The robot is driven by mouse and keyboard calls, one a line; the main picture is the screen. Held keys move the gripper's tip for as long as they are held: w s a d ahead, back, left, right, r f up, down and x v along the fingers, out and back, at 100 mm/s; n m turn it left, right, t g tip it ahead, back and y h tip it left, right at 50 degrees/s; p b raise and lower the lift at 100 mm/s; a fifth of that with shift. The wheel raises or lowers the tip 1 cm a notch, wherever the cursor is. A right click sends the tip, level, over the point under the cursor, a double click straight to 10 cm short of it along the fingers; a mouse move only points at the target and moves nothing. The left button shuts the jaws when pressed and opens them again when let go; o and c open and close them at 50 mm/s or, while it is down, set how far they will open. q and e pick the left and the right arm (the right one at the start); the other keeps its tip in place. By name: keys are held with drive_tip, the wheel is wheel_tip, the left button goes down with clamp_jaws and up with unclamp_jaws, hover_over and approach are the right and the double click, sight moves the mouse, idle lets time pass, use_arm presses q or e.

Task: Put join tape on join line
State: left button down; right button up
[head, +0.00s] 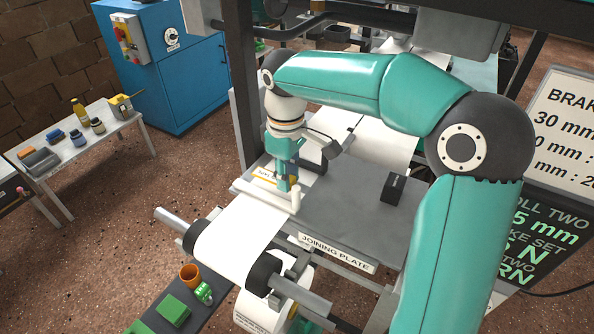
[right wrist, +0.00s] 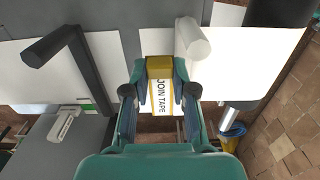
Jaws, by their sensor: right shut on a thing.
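My right gripper (head: 286,184) is low over the left part of the grey joining plate (head: 350,218). In the right wrist view, the right gripper (right wrist: 158,92) is shut on the join tape (right wrist: 161,97), a white strip with yellow edges and black lettering. A yellow block (right wrist: 159,65) sits at its far end, between the fingertips. White paper (head: 240,226) runs off the plate's left side, and a second white sheet (head: 378,148) lies behind. I cannot make out the join line, or whether the tape touches the paper. My left gripper is not in view.
A white bar (head: 295,198) stands close to my right gripper; a dark bar (right wrist: 60,46) lies to its left in the wrist view. A black block (head: 393,189) sits on the plate. Rollers (head: 263,273) stand at the front, and a side table (head: 84,150) is far left.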

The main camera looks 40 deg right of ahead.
drive_tip(key=d, duration=0.1)
drive_tip(key=w+d, duration=0.1)
drive_tip(key=d, duration=0.1)
drive_tip(key=shift+d+p, duration=0.2)
drive_tip(key=shift+p, duration=0.1)
drive_tip(key=shift+f, duration=1.75)
drive_tip(key=o, duration=0.7)
drive_tip(key=shift+f, duration=0.1)
drive_tip(key=shift+o, duration=0.2)
wheel_tip(320, 180, up, 7)
drive_tip(key=shift+r, duration=0.4)
